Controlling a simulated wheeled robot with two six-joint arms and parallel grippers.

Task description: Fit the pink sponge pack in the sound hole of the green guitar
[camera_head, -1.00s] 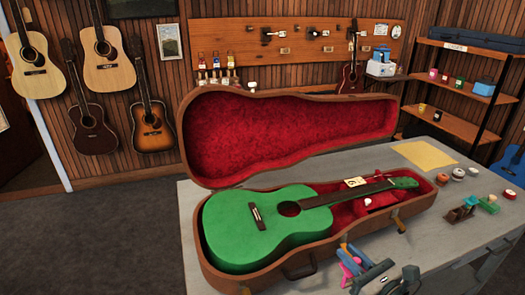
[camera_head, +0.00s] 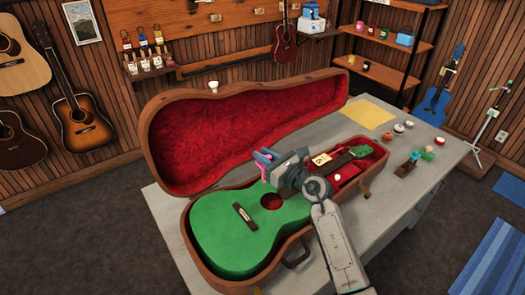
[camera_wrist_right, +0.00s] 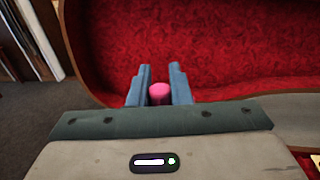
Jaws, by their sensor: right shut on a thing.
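The green guitar (camera_head: 225,230) lies face up in the open brown case (camera_head: 180,232). Its dark round sound hole (camera_head: 271,202) shows just below my right gripper (camera_head: 265,163) in the head view. That gripper is shut on the pink sponge pack (camera_head: 266,176) and holds it above the guitar, near the hole's far side. In the right wrist view the pink pack (camera_wrist_right: 159,93) sits between the two blue-grey fingers, with the red lining behind it. The gripper and wrist hide part of the guitar's neck. My left gripper is not in view.
The case lid (camera_head: 165,130) stands open behind the guitar with red lining. The grey table (camera_head: 385,160) carries a yellow sheet (camera_head: 367,113), small round tins and a small stand (camera_head: 407,167) at the right. A shelf of small jars stands behind.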

